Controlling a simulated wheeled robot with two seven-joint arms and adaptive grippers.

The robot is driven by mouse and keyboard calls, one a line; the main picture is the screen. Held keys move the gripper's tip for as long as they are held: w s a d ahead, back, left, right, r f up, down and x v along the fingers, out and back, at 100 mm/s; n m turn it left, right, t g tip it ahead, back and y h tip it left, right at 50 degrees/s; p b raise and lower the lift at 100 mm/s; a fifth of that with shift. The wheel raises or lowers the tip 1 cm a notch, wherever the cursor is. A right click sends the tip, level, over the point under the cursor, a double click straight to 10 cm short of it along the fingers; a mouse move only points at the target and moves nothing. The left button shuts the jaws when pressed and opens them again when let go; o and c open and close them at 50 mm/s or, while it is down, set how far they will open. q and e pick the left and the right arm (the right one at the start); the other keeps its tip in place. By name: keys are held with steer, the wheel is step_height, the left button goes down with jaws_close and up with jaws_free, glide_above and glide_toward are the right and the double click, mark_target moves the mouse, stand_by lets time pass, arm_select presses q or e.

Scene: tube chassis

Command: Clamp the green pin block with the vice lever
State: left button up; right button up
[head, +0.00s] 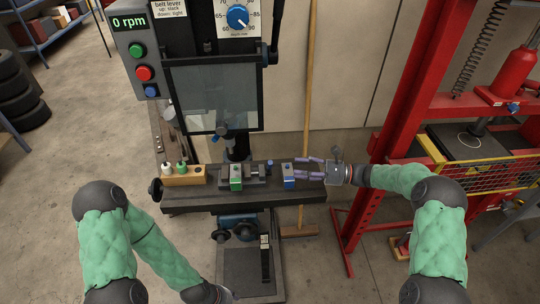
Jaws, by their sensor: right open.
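The green pin block (236,178), with a pale top, stands on the dark drill-press table at the left end of a small grey vice (254,173). A small blue-topped part (269,164) stands up at the vice's right end; I cannot tell whether it is the lever. My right gripper (303,169) comes in from the right with its purple fingers apart and empty. Its tips are close to a blue block (288,177) on the table; contact is unclear. My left gripper (232,295) is low at the bottom edge, away from the table, its fingers barely visible.
A wooden rack (184,180) with small white and green bottles stands at the table's (225,201) left end. A clear guard (213,97) and the drill hang above the table. A broom handle (309,90) stands behind it. A red press frame (390,130) is at right.

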mark_target(269, 168)
steer(key=b+x, duration=0.2)
steer(key=x, duration=0.8)
steer(key=shift+a+r, duration=0.1)
steer(key=shift+a, duration=0.25)
jaws_close()
